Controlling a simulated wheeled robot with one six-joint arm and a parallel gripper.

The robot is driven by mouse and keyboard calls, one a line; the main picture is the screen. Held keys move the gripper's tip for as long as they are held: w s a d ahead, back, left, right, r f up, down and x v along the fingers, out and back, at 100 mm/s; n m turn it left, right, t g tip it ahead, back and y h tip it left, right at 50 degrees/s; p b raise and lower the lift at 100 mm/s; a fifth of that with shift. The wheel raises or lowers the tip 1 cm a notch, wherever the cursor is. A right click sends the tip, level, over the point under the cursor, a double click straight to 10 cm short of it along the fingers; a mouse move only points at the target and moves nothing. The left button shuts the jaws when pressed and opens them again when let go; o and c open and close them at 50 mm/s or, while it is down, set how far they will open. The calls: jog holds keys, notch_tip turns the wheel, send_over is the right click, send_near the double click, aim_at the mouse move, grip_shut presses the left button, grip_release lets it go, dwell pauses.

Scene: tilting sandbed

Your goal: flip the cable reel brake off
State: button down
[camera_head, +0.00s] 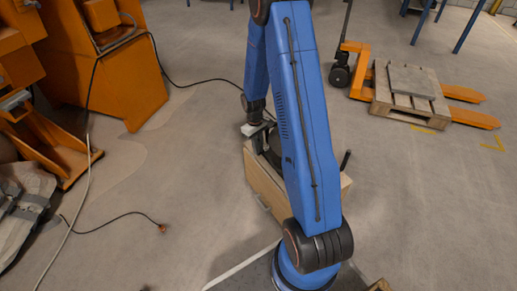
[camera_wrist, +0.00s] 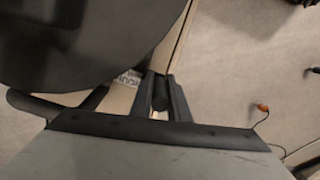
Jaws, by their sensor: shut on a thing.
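The cable reel (camera_wrist: 70,40) shows in the wrist view as a large dark disc at the upper left. In the head view a dark part of the reel (camera_head: 273,155) shows on a wooden box (camera_head: 264,187), mostly hidden behind my blue arm. My gripper (camera_wrist: 160,80) is shut on a short dark lever (camera_wrist: 161,95), which looks like the brake lever, beside the disc. In the head view my gripper (camera_head: 262,134) is over the box's left end. A black upright handle (camera_head: 345,161) stands at the box's right end.
Orange machinery (camera_head: 105,65) stands at the left. A cable with an orange end (camera_head: 162,228) lies on the floor, also in the wrist view (camera_wrist: 262,108). A pallet (camera_head: 405,97) with a slab sits on an orange pallet truck at the right. Floor right of the box is clear.

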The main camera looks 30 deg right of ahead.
jog(key=c, duration=1.7)
grip_release()
jog(key=shift+w+a+r, duration=0.1)
jog(key=shift+w+r, duration=0.25)
jog(key=shift+r, duration=2.55)
jog(key=shift+w+a+r, duration=0.1)
jog(key=shift+w+r, duration=0.25)
jog(key=shift+r, duration=2.5)
jog(key=shift+w+r, duration=0.35)
jog(key=shift+r, duration=2.55)
